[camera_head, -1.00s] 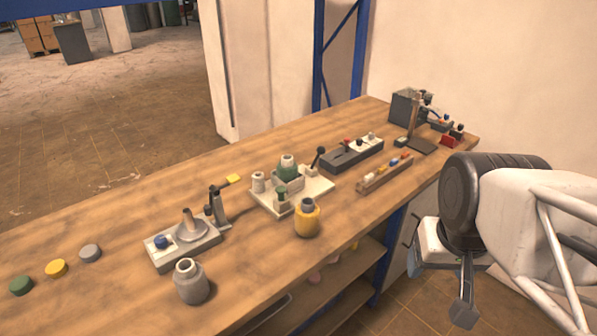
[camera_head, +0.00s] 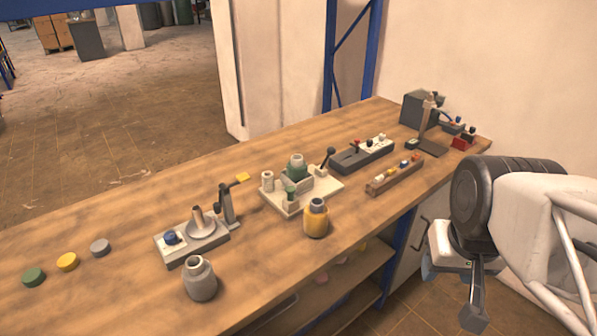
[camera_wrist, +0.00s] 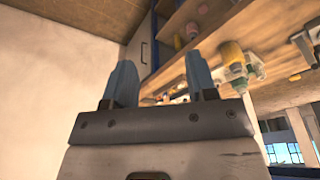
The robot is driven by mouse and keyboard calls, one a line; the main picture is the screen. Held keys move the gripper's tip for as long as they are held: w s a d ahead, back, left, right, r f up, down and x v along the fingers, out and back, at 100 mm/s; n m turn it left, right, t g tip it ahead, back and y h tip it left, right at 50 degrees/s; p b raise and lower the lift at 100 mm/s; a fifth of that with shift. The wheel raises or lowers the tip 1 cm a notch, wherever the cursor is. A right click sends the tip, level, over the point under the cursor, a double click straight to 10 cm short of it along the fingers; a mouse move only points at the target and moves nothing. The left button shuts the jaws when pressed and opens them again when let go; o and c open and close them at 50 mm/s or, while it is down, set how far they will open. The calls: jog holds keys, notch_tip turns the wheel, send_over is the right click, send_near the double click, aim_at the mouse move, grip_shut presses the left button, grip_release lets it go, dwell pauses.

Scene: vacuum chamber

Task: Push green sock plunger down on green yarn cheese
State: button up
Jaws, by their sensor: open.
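A pale fixture (camera_head: 325,193) stands mid-bench in the head view. It carries a small green-topped plunger-like piece (camera_head: 291,194) at its front left, which may be the green sock plunger. Behind that, a grey-green holder (camera_head: 294,181) contains a green body with a pale top (camera_head: 297,166), which may be the green yarn cheese. I cannot tell for sure which part is which. My gripper (camera_head: 450,292) is open and empty, off the bench's front right side and well apart from the fixture. Its two spread fingers (camera_wrist: 160,65) also show in the wrist view.
A yellow jar (camera_head: 316,222) stands just in front of the fixture, and a grey jar (camera_head: 200,280) further left. The bench's front edge lies between my gripper and these things.

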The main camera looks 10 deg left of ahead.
jog(key=shift+w+a, duration=0.1)
jog(key=shift+w, duration=0.15)
jog(key=c, duration=0.5)
jog(key=shift+w+a+r, duration=0.2)
jog(key=shift+w+r, duration=0.05)
jog(key=shift+w, duration=0.4)
grip_shut()
jog(key=m+g+y, duration=0.1)
jog(key=m+g, duration=0.3)
jog(key=m, duration=0.4)
send_over(292, 187)
jog(key=shift+w+d+f, duration=0.15)
jog(key=shift+f, duration=2.15)
jog(key=shift+w+d+f, duration=0.1)
jog(key=shift+w+f, duration=0.05)
jog(key=shift+f, duration=2.15)
jog(key=shift+f+n, duration=0.15)
jog(key=shift+n, duration=0.15)
jog(key=shift+s+a+f, duration=0.1)
jog(key=shift+s+f, duration=0.05)
jog(key=shift+f, duration=1.55)
jog(key=shift+s+a+f, duration=0.1)
jog(key=shift+s+f, duration=0.05)
jog(key=shift+f, duration=1.5)
